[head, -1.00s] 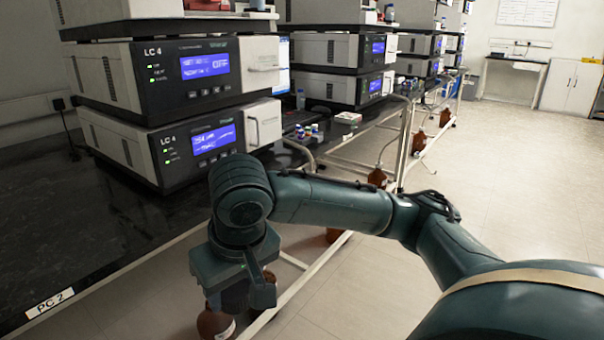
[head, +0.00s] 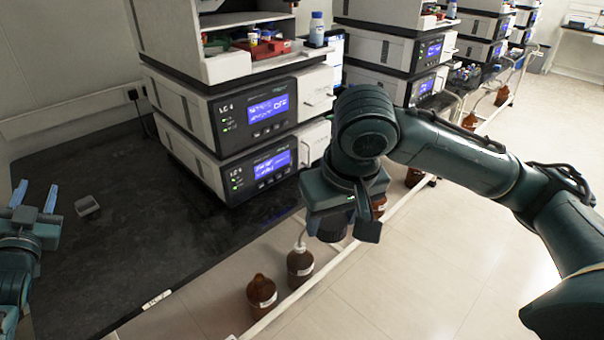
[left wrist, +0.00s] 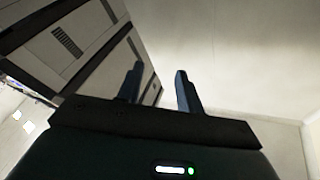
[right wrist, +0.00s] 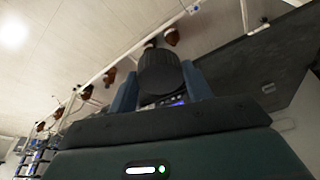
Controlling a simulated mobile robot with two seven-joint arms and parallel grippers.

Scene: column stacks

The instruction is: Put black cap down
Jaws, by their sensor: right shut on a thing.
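The black cap (right wrist: 162,72) is a round, ridged dark cap held between the two fingers of my right gripper (right wrist: 160,88) in the right wrist view. In the head view the cap (head: 332,229) shows only partly below my right gripper (head: 345,222), which hangs in the air beyond the bench's front edge, over the bottles. My left gripper (head: 35,197) is at the far left of the head view, above the black bench (head: 110,245). Its two blue fingers stand apart with nothing between them, and it is also open in the left wrist view (left wrist: 160,85).
A small grey open box (head: 87,206) lies on the bench near my left gripper. Stacked LC 4 instruments (head: 262,120) stand at the back of the bench. Brown bottles (head: 262,292) stand low beside a white rail. The bench's front left is clear.

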